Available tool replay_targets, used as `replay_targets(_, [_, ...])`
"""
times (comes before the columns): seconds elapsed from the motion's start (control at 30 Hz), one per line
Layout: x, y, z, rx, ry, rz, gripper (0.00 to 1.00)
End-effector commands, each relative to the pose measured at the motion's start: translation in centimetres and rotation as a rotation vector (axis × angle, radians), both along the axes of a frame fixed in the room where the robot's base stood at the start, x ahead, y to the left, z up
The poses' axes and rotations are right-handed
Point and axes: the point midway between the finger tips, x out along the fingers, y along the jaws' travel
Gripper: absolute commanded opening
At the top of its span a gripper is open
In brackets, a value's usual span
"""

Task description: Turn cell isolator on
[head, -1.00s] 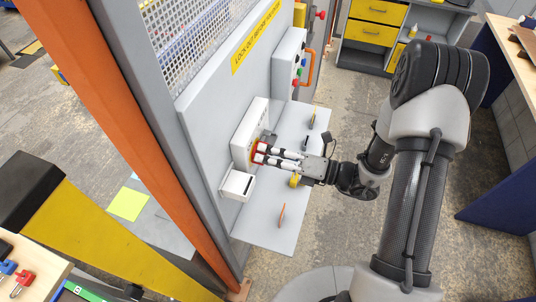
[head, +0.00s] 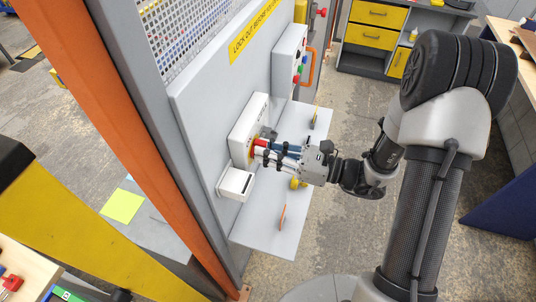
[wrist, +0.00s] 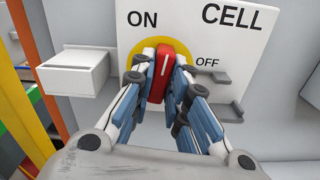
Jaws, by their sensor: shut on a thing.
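The cell isolator box (head: 246,128) is a white box on the grey panel. In the wrist view its face (wrist: 228,42) reads CELL, with ON at upper left and OFF at right. Its red handle (wrist: 163,72) sits on a yellow disc (wrist: 138,48). The handle stands nearly upright, tilted slightly, with its white line between the ON and OFF words. My gripper (wrist: 160,80) is shut on the red handle, one finger on each side. In the head view my gripper (head: 264,150) reaches the box from the right and hides most of the handle.
A small white box (head: 235,182) is mounted beside the isolator, at left in the wrist view (wrist: 75,70). A grey shelf (head: 262,237) below carries small upright items. A control box with coloured buttons (head: 290,57) and an orange handle is farther along the panel. A hasp-like grey bracket (wrist: 215,78) sits by OFF.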

Motion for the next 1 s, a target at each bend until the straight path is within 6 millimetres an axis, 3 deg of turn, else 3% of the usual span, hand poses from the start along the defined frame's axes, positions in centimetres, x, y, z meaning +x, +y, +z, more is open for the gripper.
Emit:
replay_targets(0.33, [-0.01,0.0,-0.09,-0.048,-0.13,0.0,0.0])
replay_targets(0.87, [0.0,0.0,-0.02,-0.057,-0.155,0.0,0.0])
replay_targets(0.9, [0.0,0.0,-0.02,-0.057,-0.154,0.0,0.16])
replay_targets(1.0, [0.0,0.0,-0.02,-0.057,-0.154,0.0,0.22])
